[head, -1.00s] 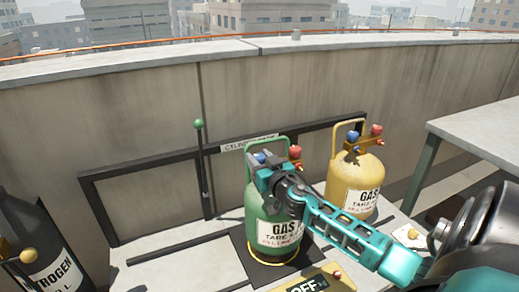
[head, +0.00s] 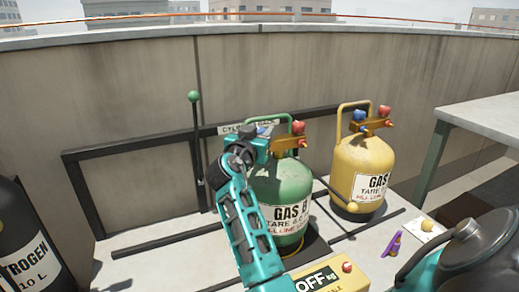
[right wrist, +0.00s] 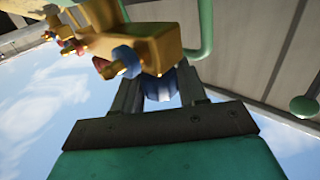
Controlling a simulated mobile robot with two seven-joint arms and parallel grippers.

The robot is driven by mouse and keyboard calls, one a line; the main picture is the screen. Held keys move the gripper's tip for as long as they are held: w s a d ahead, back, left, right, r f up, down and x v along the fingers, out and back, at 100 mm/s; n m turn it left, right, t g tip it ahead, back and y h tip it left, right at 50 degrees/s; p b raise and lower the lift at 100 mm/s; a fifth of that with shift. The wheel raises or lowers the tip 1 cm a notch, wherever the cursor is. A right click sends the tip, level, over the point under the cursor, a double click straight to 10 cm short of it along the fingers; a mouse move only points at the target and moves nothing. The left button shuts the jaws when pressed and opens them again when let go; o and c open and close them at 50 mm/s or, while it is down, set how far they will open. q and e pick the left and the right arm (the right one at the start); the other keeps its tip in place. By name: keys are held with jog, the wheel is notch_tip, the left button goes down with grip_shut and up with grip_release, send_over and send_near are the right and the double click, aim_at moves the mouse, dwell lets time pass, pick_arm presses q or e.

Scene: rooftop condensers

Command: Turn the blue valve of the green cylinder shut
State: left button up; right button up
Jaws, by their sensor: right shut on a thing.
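The green cylinder (head: 277,185) stands upright on a dark plate, with a brass valve block (head: 288,143) and a red valve (head: 298,127) on top. My right gripper (head: 262,139) is at the left side of that block, shut on the blue valve, which is mostly hidden in the head view. In the right wrist view the blue valve (right wrist: 160,88) sits between the two fingers (right wrist: 160,97), below the brass block (right wrist: 150,45). How far the valve is turned cannot be told. My left gripper is not in view.
A yellow cylinder (head: 366,164) with its own red and blue valves stands to the right. A yellow scale display (head: 322,280) reading OFF is in front. A black nitrogen cylinder (head: 25,245) is at left, a black rack bar (head: 130,156) behind, a grey table (head: 490,112) at right.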

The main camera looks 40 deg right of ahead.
jog(key=shift+f+m+g+h+b, duration=0.1)
jog(key=shift+m+g+h+b, duration=0.2)
jog(key=shift+m+g+b, duration=0.3)
jog(key=o, duration=1)
jog(key=shift+c, duration=0.2)
